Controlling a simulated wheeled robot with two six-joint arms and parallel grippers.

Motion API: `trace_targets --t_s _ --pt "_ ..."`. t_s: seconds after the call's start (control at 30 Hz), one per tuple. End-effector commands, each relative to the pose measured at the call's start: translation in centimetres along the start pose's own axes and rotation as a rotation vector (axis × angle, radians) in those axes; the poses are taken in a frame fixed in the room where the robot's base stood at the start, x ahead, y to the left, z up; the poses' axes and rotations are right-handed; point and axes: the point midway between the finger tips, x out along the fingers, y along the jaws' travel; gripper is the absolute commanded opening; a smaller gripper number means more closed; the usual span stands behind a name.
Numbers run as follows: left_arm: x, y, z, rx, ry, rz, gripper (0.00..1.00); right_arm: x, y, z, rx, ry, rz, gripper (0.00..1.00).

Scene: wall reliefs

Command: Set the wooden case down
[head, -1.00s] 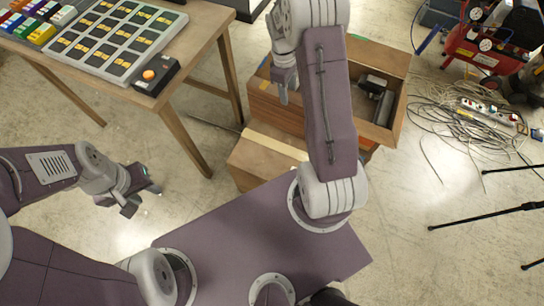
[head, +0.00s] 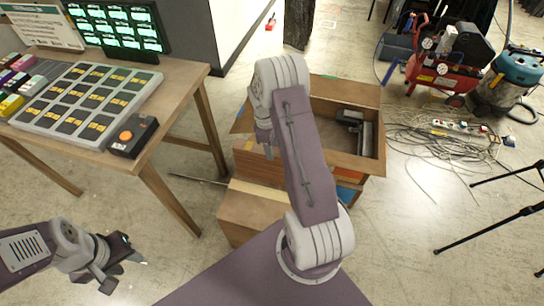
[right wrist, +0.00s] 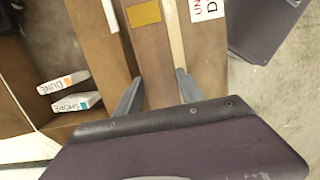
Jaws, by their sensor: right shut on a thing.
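The wooden case (right wrist: 150,60) is a brown piece with a brass-coloured plate, seen from above in the right wrist view. My right gripper (right wrist: 157,88) has one finger on each side and is shut on it. In the head view, my right gripper (head: 267,150) points down beside the open box. There, I cannot tell the case from the brown boxes behind and below it. The case's underside is hidden, so I cannot tell whether it touches anything. My left gripper (head: 125,272) is open and empty over bare floor at the lower left.
A large open box (head: 365,178) holds grey items. A closed box (head: 245,212) with a pale strip stands in front of it. A table (head: 182,77) carries a button panel (head: 90,100) at left. Cables (head: 440,135) and a red compressor (head: 440,65) lie right. Floor between is clear.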

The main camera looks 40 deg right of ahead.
Motion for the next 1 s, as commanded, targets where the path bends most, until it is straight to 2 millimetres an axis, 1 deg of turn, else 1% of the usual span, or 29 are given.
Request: trace_targets --t_s 0.07,0.23,0.57,0.6,0.67,0.7,0.93,1.0 --pt "0.2 0.0 0.0 0.0 0.0 0.0 0.36 0.7 0.0 -0.1 0.0 0.0 0.0 0.0" --pt "0.7 0.0 0.1 0.0 0.0 0.0 0.36 3.3 0.1 -0.5 0.0 0.0 -0.001 0.0" --pt "0.7 0.0 0.1 0.0 0.0 0.0 0.36 3.7 0.1 -0.6 0.0 0.001 0.001 0.0" --pt "0.7 0.0 0.1 0.0 0.0 0.0 0.36 3.8 0.1 -0.6 0.0 0.0 0.0 0.48" --pt "0.7 0.0 0.1 0.0 0.0 0.0 0.36 3.8 0.1 -0.5 0.0 0.0 0.0 0.65" --pt "0.7 0.0 0.1 0.0 0.0 0.0 0.36 3.8 0.1 -0.5 0.0 0.0 0.0 0.67" --pt "0.7 0.0 0.1 0.0 0.0 0.0 0.36 3.8 0.1 -0.5 0.0 0.0 0.0 0.67" --pt "0.5 0.0 0.1 0.0 0.0 0.0 0.36 3.5 0.1 -0.5 0.0 0.001 0.0 0.67"
